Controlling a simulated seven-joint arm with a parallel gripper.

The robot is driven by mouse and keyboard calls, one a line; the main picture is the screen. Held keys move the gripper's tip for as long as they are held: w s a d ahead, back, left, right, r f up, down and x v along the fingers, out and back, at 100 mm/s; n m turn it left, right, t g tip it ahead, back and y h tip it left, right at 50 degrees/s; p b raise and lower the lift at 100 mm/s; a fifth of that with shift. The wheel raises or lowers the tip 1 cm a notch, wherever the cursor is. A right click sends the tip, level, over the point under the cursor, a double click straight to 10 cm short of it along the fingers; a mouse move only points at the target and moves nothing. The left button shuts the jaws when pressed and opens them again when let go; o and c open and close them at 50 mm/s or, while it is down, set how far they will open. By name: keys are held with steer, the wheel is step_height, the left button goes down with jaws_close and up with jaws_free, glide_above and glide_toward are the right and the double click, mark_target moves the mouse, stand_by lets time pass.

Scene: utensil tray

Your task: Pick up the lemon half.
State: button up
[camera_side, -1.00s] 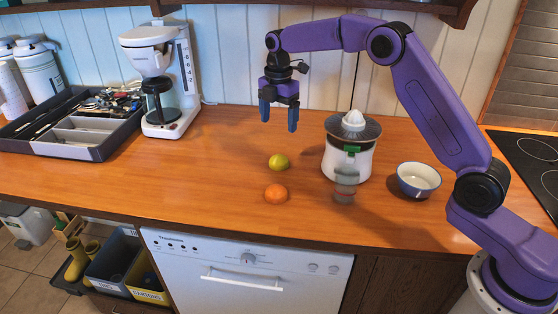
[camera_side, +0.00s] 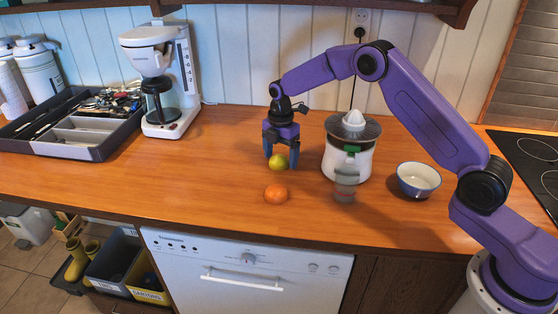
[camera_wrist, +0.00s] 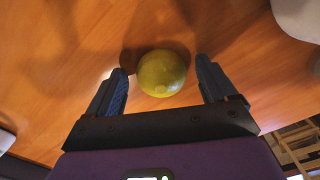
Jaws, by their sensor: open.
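The yellow-green lemon half (camera_side: 278,161) rests on the wooden counter, left of the juicer. In the wrist view the lemon half (camera_wrist: 161,73) looks round and lies between and slightly beyond the two blue fingertips. My gripper (camera_side: 281,162) is low over the counter at the lemon half, with one finger on each side of it. In the wrist view my gripper (camera_wrist: 161,77) is open, and gaps show between the fruit and both fingers. The underside of the fruit is hidden.
A coffee maker (camera_side: 155,75) and utensil tray (camera_side: 100,150) stand left. The counter between is clear.

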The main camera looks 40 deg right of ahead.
mark_target(281, 155)
steer(key=shift+f, duration=0.1)
steer(key=shift+c, duration=0.3)
steer(key=c, duration=1)
step_height(281, 155, up, 9)
steer(key=shift+f, duration=0.2)
steer(key=shift+s+d+r, duration=2.3)
steer(key=shift+r, duration=0.55)
steer(key=shift+s+d+r, duration=2.25)
steer(key=shift+s+r, duration=0.05)
steer(key=shift+r, duration=0.55)
steer(key=shift+s+d+r, duration=2.3)
steer(key=shift+r, duration=0.55)
